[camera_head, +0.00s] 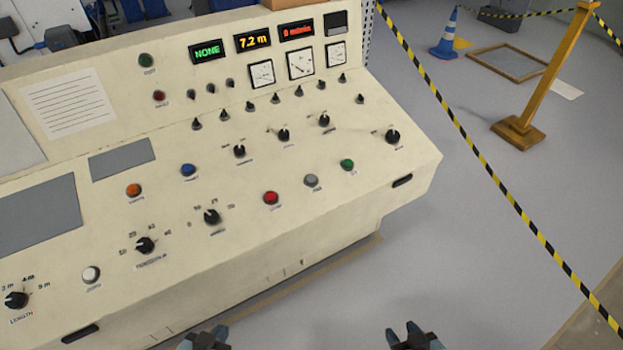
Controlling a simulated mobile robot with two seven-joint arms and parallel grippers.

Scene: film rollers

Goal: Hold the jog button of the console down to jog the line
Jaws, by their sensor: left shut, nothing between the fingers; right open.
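The cream console (330,235) fills the left and middle of the head view. Its sloping panel carries a white button (92,273), an orange button (133,190), a blue button (188,170), a red button (271,198), a grey button (312,180) and a green button (347,164). The small labels under them are too blurred to read, so I cannot tell which is the jog button. My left gripper (206,338) is shut and empty at the bottom edge, in front of the console. My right gripper (414,337) is open and empty, further right over the floor. Neither touches a button.
Displays read NONE (207,51), 7.2 m (253,41) and a red value near 0 (296,31). Several black knobs, including one labelled LENGTH (16,299), stand up from the panel. Striped barrier tape (487,172), a yellow post (550,75) and a blue cone (446,38) are at right.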

